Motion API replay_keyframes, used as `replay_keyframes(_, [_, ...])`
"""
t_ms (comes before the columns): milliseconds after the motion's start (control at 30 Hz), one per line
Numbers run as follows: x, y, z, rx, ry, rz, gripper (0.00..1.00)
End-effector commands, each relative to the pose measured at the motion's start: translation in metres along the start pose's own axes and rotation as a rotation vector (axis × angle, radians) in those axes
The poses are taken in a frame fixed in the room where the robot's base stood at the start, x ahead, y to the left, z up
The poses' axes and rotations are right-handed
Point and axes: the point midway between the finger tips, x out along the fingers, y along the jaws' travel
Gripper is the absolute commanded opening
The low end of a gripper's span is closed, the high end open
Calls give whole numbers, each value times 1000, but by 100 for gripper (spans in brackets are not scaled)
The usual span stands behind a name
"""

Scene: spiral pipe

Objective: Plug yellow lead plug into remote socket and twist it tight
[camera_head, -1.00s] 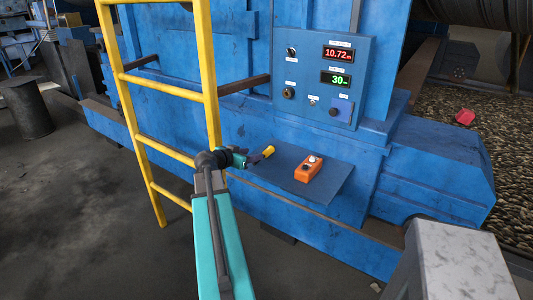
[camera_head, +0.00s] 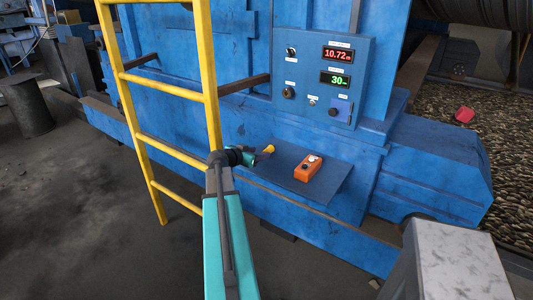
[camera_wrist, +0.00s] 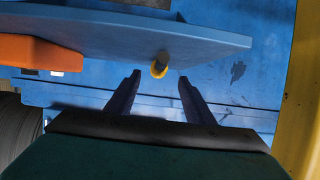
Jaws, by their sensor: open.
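The yellow lead plug (camera_head: 269,149) is at the left end of the blue shelf. In the wrist view the plug (camera_wrist: 159,66) shows as a small yellow end by the shelf edge, ahead of and between my fingertips. My gripper (camera_wrist: 156,82) is open and empty, with a dark finger on either side of the plug's line and a gap before it. In the head view my gripper (camera_head: 259,156) is close to the plug, partly covering what lies behind. The orange remote (camera_head: 308,168) lies on the shelf; it also shows in the wrist view (camera_wrist: 38,52). Its socket cannot be made out.
The blue shelf (camera_head: 325,191) juts from the blue machine under a control panel (camera_head: 319,85) with lit displays. A yellow ladder (camera_head: 211,83) stands close left of my gripper. A grey block (camera_head: 450,262) is at the front right. Dark floor (camera_head: 90,230) is open at left.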

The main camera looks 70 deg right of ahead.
Motion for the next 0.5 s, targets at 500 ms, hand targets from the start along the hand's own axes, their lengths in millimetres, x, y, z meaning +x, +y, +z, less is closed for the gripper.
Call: replay_keyframes(500, [44,2,0,-1,0,0,48])
